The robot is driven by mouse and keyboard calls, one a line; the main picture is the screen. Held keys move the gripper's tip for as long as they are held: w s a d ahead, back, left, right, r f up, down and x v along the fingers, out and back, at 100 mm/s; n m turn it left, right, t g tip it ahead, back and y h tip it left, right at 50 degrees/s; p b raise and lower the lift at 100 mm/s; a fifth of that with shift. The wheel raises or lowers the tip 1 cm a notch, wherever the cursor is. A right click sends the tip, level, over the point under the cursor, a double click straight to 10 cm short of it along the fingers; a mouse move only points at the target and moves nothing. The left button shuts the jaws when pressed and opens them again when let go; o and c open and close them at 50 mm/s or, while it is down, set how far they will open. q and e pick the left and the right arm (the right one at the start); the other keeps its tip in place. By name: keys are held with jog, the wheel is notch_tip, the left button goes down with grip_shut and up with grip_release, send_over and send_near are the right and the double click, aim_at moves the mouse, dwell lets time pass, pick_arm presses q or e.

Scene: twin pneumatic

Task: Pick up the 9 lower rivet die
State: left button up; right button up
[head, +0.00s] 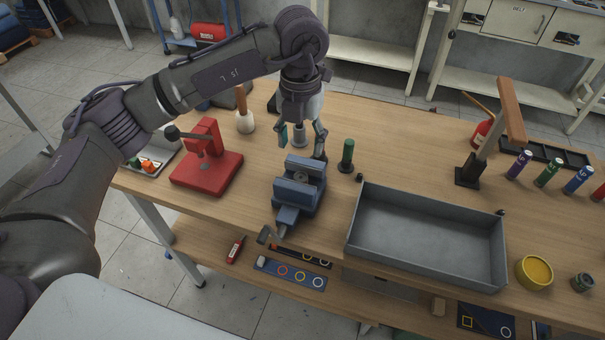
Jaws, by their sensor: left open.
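My left gripper (301,142) hangs fingers-down over the bench, just behind the blue vise (298,190). Its two fingers are spread apart. A small grey metal cylinder (299,135) shows between the fingers; I cannot tell whether they touch it. A small round grey piece (301,177) shows at the vise's jaws. A green-topped tool on a dark round base (347,154) stands right of the gripper, with a small dark piece (360,178) near it. No number 9 is readable, so I cannot tell which piece is the lower rivet die. My right gripper is out of view.
A red press (207,165) and a mallet (244,120) stand left of the vise. A large grey tray (428,240) fills the bench front at right. A lever tool (468,170), several spray cans (548,172) and a yellow bowl (534,272) stand further right.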

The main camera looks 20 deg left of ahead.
pick_arm(q)
send_over(301, 177)
notch_tip(301, 177, down, 5)
jog(key=shift+w+r, duration=0.1)
jog(key=shift+r, duration=0.1)
jog(key=shift+f, duration=0.3)
jog(key=shift+f+p, duration=0.5)
jog(key=shift+f, duration=0.15)
notch_tip(301, 177, down, 4)
jog(key=shift+r+p, duration=0.25)
jog(key=shift+p, duration=0.15)
jog(key=shift+f, duration=0.2)
jog(key=shift+c, duration=0.4)
jog(key=c, duration=1.1)
grip_shut()
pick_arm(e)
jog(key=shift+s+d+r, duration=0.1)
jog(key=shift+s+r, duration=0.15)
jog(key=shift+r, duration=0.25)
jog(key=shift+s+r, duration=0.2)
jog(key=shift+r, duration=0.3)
